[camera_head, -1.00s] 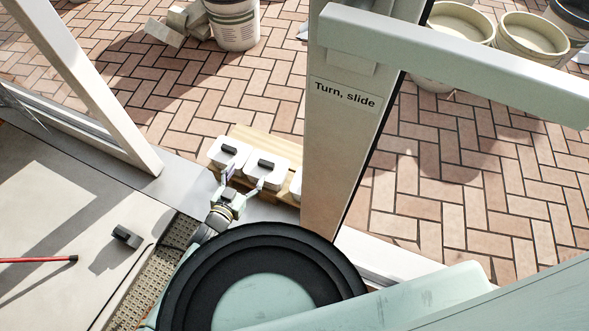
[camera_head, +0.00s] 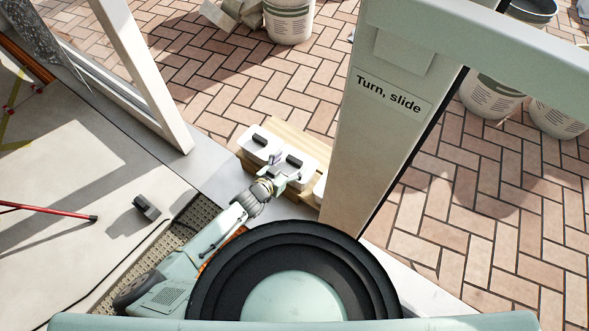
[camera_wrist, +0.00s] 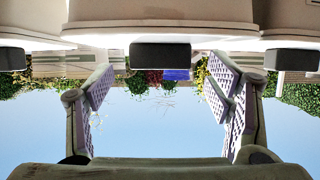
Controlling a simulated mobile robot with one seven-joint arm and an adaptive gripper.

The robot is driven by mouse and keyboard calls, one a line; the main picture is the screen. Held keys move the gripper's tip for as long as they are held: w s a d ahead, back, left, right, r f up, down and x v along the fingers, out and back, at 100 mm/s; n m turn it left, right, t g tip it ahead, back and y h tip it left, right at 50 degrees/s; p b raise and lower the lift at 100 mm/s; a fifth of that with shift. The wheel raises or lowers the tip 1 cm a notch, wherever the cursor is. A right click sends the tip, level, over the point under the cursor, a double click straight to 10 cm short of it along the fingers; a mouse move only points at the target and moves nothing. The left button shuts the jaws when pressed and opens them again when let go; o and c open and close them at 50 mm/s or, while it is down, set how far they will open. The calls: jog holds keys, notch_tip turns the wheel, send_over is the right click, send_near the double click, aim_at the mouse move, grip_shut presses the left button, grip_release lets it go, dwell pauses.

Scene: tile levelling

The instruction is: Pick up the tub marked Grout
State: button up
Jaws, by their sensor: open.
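Several white tubs with black grips on top stand in a row on a wooden board. In the head view I see a left tub (camera_head: 258,147), a middle tub (camera_head: 306,160) and part of a third (camera_head: 319,188) behind the door post. No marking is readable, so I cannot tell which is Grout. My gripper (camera_head: 286,170) is open and empty, close in front of the middle tub. In the wrist view my gripper's fingers (camera_wrist: 160,88) are spread wide. One tub's black grip (camera_wrist: 160,56) appears centred between them, with its white body (camera_wrist: 160,25) above and tubs either side.
A door post (camera_head: 385,110) marked "Turn, slide" stands just right of the tubs, with a pale door frame (camera_head: 150,80) to the left. Buckets (camera_head: 290,20) stand on the brick paving. A dark block (camera_head: 147,207) and red rod (camera_head: 50,211) lie on the floor at left.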

jog(key=shift+w+d+f, duration=0.25)
jog(key=shift+w, duration=0.2)
jog(key=shift+c, duration=0.5)
grip_shut()
jog(key=shift+r, duration=0.15)
